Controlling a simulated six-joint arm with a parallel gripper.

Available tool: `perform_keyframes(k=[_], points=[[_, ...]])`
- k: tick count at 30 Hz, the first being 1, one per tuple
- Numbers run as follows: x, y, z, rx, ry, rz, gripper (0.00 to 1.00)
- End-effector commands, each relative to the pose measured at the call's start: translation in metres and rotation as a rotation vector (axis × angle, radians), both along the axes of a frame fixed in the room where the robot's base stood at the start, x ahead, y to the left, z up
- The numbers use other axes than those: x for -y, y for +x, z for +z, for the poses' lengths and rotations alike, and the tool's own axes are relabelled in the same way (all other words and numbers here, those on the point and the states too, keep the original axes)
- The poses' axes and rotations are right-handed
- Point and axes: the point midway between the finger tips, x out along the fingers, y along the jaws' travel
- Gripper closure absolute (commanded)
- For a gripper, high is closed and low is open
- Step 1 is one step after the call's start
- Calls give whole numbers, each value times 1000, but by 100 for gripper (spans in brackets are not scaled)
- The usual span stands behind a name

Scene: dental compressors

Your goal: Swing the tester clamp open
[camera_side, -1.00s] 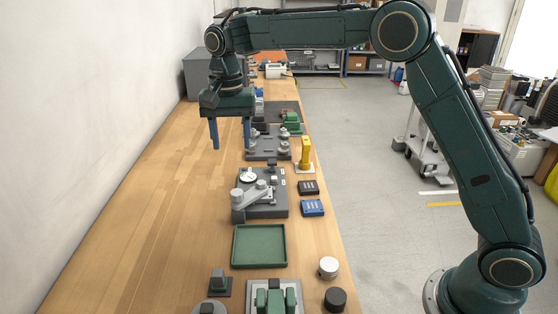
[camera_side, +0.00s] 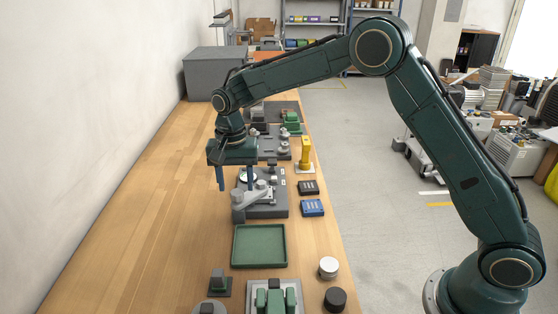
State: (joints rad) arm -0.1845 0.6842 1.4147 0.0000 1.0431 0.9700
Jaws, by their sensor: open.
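The tester is a dark grey block (camera_side: 268,212) in the middle of the bench, with a round white dial near its far left part. The tester clamp (camera_side: 256,195) looks like a light grey bar with round knobs, lying across the block's top. My gripper (camera_side: 236,187) points down with its two blue fingers apart and nothing between them. It is over the tester's left far side, close to the clamp and partly covering the dial. One finger is left of the block; the other overlaps the dial area. I cannot tell whether either finger touches anything.
A green tray (camera_side: 259,263) lies nearer on the bench. A black box (camera_side: 308,187), a blue box (camera_side: 312,208) and a yellow upright piece (camera_side: 305,153) stand right of the tester. More grey fixtures (camera_side: 270,145) are behind. The bench's left side is bare.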

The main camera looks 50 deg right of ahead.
Motion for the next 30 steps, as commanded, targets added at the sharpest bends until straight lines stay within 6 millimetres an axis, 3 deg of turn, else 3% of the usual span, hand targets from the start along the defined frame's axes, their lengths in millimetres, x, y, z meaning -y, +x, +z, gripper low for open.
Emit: perform_keyframes(k=[6, 17, 25, 30], points=[[0, 0, -18, 0, 0, 0, 48], [0, 0, -22, 0, 0, 0, 48], [0, 0, -22, 0, 0, 0, 97], [0, 0, -22, 0, 0, 1, 100]])
